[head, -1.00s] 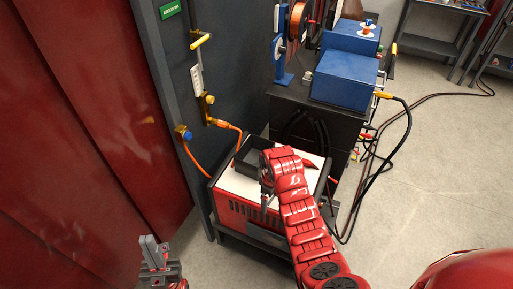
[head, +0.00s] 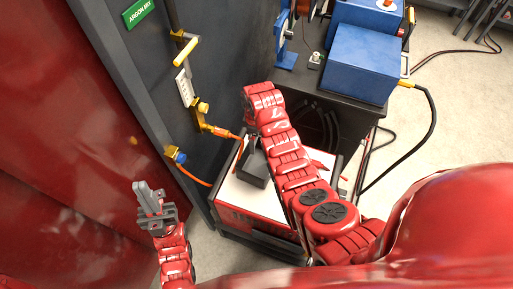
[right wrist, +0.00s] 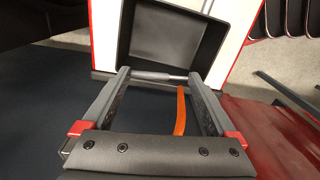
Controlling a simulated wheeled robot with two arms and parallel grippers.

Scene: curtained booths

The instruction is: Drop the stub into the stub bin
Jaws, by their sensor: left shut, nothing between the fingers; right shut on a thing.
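The stub (right wrist: 160,77) is a short thin grey rod. My right gripper (right wrist: 159,78) is shut on it and holds it crosswise between the fingertips. The stub bin (right wrist: 126,42) is a dark open tray, empty where I see into it, just beyond the stub in the right wrist view. In the head view the bin (head: 256,172) sits on the white top of a red machine, and my right gripper (head: 252,145) hangs at its back edge, partly hidden by my arm. The stub cannot be made out there. My left gripper (head: 140,187) is shut and empty, away at the left.
An orange hose (head: 191,178) runs from the dark wall panel to behind the machine (head: 237,196); it also shows between my fingers in the right wrist view (right wrist: 181,112). A black cabinet with blue boxes (head: 360,65) stands behind. A red curtain (head: 60,150) hangs at left.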

